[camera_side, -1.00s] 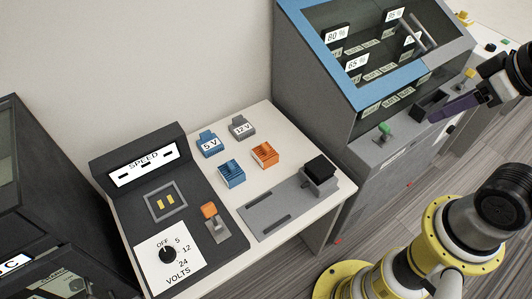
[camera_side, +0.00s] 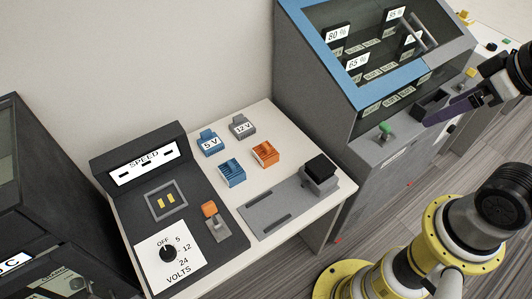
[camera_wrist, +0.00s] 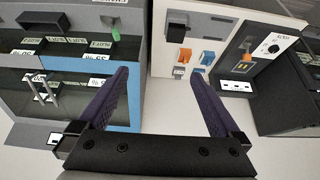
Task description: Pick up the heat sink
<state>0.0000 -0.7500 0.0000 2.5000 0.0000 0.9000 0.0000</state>
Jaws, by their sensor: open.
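Two finned blocks that look like heat sinks sit on the white bench: a blue one (camera_side: 231,173) and an orange one (camera_side: 265,154). In the wrist view the orange block (camera_wrist: 184,56) and the blue block (camera_wrist: 207,58) appear small, near the tip of the right-hand finger. My gripper (camera_side: 428,121) is at the right of the side view, in front of the blue-framed cabinet, well away from both blocks. In the wrist view my gripper (camera_wrist: 160,72) has its two purple fingers wide apart with nothing between them.
Blue 5 V (camera_side: 209,143) and grey 12 V (camera_side: 242,127) labelled blocks stand behind the finned blocks. A grey fixture with a black block (camera_side: 320,167) is to their right. A dark SPEED console (camera_side: 190,205) is at left. The cabinet (camera_side: 345,125) rises between bench and gripper.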

